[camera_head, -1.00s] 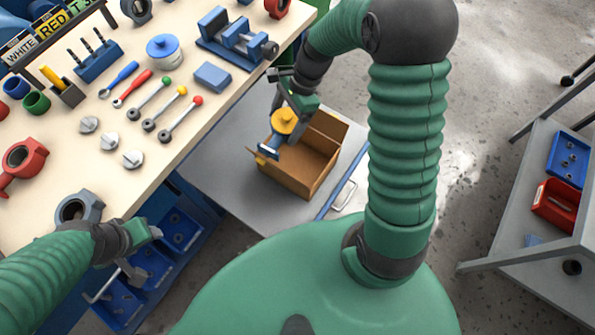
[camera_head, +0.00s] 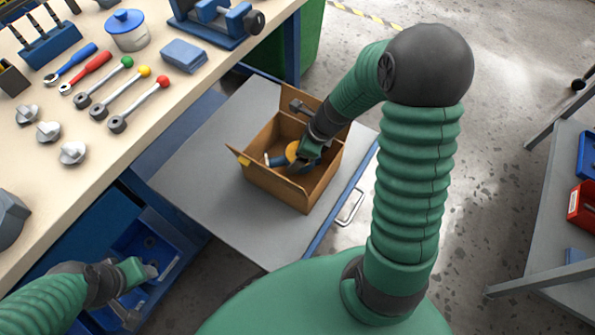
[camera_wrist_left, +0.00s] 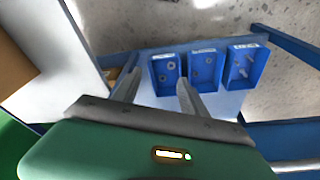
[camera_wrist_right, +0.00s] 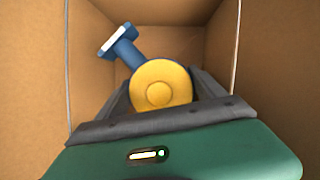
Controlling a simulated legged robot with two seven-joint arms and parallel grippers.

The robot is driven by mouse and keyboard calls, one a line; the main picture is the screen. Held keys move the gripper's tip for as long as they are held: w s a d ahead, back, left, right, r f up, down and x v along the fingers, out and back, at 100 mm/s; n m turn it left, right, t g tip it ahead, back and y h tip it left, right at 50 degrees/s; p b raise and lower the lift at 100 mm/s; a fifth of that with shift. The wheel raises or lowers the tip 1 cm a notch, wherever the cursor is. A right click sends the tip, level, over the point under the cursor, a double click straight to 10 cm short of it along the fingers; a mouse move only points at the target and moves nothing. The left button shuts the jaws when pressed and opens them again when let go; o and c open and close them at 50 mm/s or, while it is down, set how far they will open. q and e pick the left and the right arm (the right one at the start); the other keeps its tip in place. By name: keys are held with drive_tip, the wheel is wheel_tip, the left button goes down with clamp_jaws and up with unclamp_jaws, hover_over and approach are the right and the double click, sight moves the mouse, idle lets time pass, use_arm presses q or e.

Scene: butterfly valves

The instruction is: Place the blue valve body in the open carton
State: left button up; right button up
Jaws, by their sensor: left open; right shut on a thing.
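The blue valve body (camera_head: 276,161) has a yellow round disc on it. It is inside the open carton (camera_head: 278,187), below the rim. My right gripper (camera_head: 300,157) reaches down into the carton and is shut on the valve body. In the right wrist view the valve body (camera_wrist_right: 124,47) lies between the two fingers, with cardboard walls around it; whether it touches the carton floor I cannot tell. My left gripper (camera_head: 142,289) is open and empty near blue bins, away from the carton. Its fingers also show in the left wrist view (camera_wrist_left: 158,92).
The carton stands on a grey platform (camera_head: 205,190) with flaps open. The wooden workbench (camera_head: 150,135) at left holds tools, lever handles, a blue-lidded jar (camera_head: 127,32) and a blue block (camera_head: 184,55). Blue bins (camera_head: 145,250) sit below it. A grey cart (camera_head: 545,190) stands at right.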

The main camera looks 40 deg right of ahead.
wheel_tip(320, 180, down, 6)
drive_tip(key=b, duration=0.3)
drive_tip(key=shift+r, duration=0.4)
drive_tip(key=o, duration=1.8)
drive_tip(key=p+v, duration=0.7)
drive_tip(key=v, duration=0.4)
drive_tip(key=shift+a+r, duration=0.1)
drive_tip(key=shift+r, duration=0.1)
drive_tip(key=shift+s+r, duration=0.25)
